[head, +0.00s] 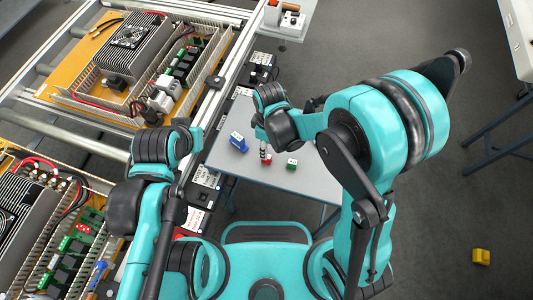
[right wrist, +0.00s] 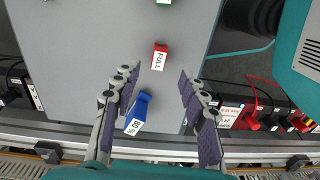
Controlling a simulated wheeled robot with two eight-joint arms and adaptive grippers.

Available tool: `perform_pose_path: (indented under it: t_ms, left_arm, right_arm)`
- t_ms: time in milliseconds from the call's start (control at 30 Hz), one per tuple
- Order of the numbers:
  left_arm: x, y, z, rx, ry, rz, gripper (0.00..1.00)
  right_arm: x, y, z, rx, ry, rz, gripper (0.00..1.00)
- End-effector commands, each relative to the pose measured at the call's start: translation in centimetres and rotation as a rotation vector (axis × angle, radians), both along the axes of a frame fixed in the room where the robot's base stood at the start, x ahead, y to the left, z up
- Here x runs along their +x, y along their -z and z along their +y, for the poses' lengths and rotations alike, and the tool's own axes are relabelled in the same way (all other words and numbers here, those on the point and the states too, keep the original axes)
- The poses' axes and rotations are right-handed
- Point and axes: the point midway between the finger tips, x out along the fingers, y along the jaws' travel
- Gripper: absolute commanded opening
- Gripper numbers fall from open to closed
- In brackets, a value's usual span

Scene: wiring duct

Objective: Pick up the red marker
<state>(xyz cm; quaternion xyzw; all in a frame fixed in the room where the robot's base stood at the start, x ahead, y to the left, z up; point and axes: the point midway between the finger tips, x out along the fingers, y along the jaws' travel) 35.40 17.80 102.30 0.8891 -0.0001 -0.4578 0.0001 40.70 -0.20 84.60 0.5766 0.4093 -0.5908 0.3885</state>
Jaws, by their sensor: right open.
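The red marker (right wrist: 159,57) is a short block labelled "FULL" lying on the grey table (right wrist: 85,50). In the head view the red marker (head: 267,162) shows just below the fingers of my right gripper (head: 264,150), partly covered by them. In the right wrist view my right gripper (right wrist: 156,78) is open and empty. Its two fingers are spread wide, and the red marker shows between and a little beyond the fingertips. My left arm is at the left in the head view, but I cannot make out its gripper fingers.
A blue marker (right wrist: 138,112) labelled "80%" lies close to the left finger. A green marker (head: 291,164) lies right of the red one. Panels with wiring ducts and electronics (head: 130,60) lie left, on a metal frame. A yellow block (head: 480,256) is on the floor.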

Motion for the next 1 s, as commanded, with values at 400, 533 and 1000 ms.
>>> perform_pose_path:
  t_ms: [400, 533, 1000]
  left_arm:
    - [0.0, 2.3, 0.0, 0.0, 0.0, 0.0, 0.0]
    - [0.0, 3.5, 0.0, 0.0, 0.0, 0.0, 0.0]
    - [0.0, 3.7, 0.0, 0.0, 0.0, 0.0, 0.0]
  right_arm:
    - [0.0, 4.7, 0.2, 0.0, -0.003, 0.001, 0.43]
    - [0.1, 6.9, 0.2, -0.001, -0.002, 0.001, 0.43]
    - [0.0, 7.7, 0.2, -0.001, -0.002, 0.001, 0.04]
